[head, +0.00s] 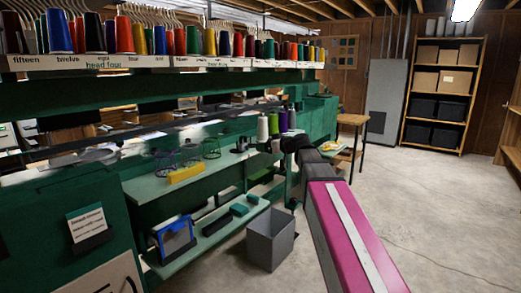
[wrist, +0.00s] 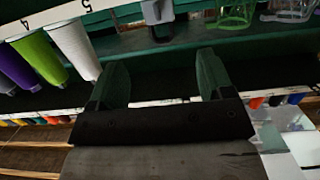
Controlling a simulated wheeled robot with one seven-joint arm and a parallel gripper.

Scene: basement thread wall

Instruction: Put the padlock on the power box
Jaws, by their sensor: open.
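My gripper (wrist: 162,75) is open in the wrist view, with its two dark green fingers apart and nothing between them. In the head view my pink and grey arm reaches to the green machine, and the black gripper (head: 292,143) is beside the thread cones. A small grey object with a dark lower part (wrist: 158,12), possibly the padlock, is at the top of the wrist view, beyond the fingertips. A small dark item on the shelf (head: 242,145) may be the same object. A tall grey cabinet (head: 385,95) at the back wall may be the power box; I cannot tell.
Thread cones (head: 274,124) stand beside my gripper; white and green ones (wrist: 72,48) show in the wrist view. Wire baskets (head: 211,148) and a yellow block (head: 186,173) are on the green shelf. A grey bin (head: 271,240) stands on the floor. Floor at the right is clear.

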